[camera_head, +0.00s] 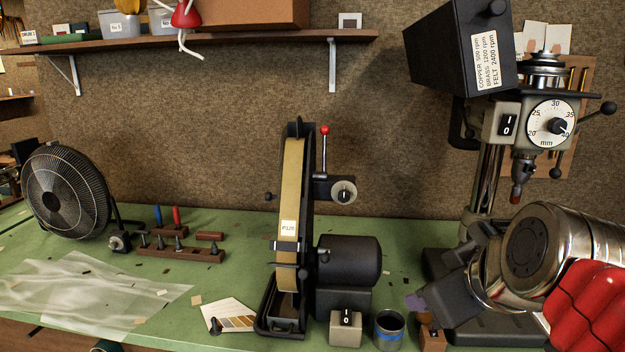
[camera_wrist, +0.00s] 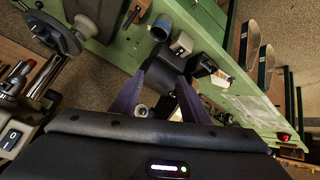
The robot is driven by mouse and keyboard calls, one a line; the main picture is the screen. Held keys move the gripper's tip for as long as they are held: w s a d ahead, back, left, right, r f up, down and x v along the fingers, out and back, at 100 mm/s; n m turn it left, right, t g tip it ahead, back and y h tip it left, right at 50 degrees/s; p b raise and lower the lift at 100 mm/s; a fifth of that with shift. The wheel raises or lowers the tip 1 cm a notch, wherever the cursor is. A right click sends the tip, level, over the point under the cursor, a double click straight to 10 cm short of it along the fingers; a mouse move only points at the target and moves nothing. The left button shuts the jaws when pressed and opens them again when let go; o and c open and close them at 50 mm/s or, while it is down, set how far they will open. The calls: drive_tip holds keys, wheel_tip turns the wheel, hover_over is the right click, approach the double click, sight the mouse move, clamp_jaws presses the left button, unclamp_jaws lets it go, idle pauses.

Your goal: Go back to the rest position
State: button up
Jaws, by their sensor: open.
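My gripper (camera_head: 415,302) is at the lower right of the head view, in front of the drill press (camera_head: 490,180), its fingers pointing left. In the wrist view its two purple fingers (camera_wrist: 160,98) stand apart with nothing held between them. My arm's shiny metal links and a red padded part fill the lower right corner of the head view. The gripper is close to a dark cup with a blue band (camera_head: 389,331) and a small wooden block (camera_head: 432,338); I cannot tell the exact gap.
A belt grinder (camera_head: 291,215) with its motor (camera_head: 348,262) stands mid-bench, a switch box (camera_head: 346,328) before it. A fan (camera_head: 65,195), wooden tool rack (camera_head: 180,252) and clear plastic sheet (camera_head: 85,285) are on the left of the green bench (camera_head: 240,275). A shelf (camera_head: 215,42) hangs above.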

drive_tip(key=s+a+f+m+g, duration=0.1)
drive_tip(key=s+f+m, duration=0.1)
drive_tip(key=s+f, duration=0.2)
drive_tip(key=s+a+f+m+g, duration=0.1)
drive_tip(key=s+f+m+g, duration=0.1)
drive_tip(key=f, duration=0.9)
drive_tip(key=s+m, duration=0.1)
drive_tip(key=s, duration=0.1)
drive_tip(key=shift+s+f+h, duration=0.2)
drive_tip(key=shift+s+h, duration=0.1)
drive_tip(key=shift+a, duration=0.1)
drive_tip(key=shift+c, duration=0.2)
idle(0.9)
